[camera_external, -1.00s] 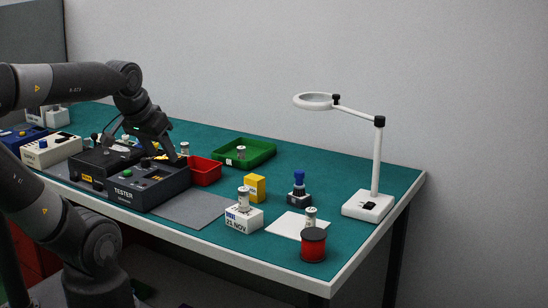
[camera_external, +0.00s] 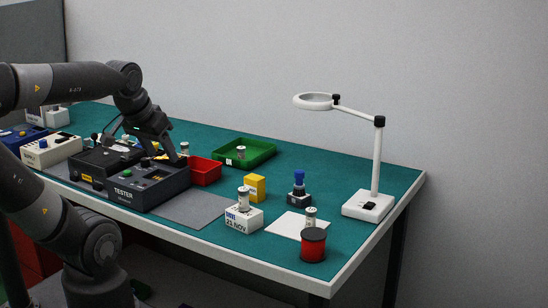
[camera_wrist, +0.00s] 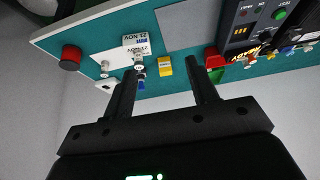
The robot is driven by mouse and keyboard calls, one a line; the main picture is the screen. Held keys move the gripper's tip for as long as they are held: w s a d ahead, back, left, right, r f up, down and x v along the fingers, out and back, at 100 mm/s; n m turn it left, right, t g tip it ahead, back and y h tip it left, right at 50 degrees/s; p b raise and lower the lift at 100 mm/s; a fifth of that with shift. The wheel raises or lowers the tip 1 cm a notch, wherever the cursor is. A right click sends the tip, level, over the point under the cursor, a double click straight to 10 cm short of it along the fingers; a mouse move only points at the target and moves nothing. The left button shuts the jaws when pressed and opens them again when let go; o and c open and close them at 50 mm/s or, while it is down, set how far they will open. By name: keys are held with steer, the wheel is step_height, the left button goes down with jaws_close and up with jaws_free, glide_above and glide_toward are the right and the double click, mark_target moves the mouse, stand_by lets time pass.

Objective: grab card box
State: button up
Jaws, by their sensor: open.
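I take the small yellow box (camera_external: 255,188) to be the card box; it stands upright on the green bench mat, behind and to the right of a white block. It also shows in the wrist view as a small yellow box (camera_wrist: 165,66), between my two fingers in the picture but well beyond them. My gripper (camera_external: 174,158) is over the tester, to the left of the yellow box and apart from it. In the wrist view my gripper (camera_wrist: 162,70) is open, with nothing between its fingers.
The black tester (camera_external: 150,188) is below my gripper. A red bin (camera_external: 206,172) and a green tray (camera_external: 262,155) lie near the yellow box.

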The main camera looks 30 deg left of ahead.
steer(key=o, duration=0.4)
steer(key=shift+c, duration=0.2)
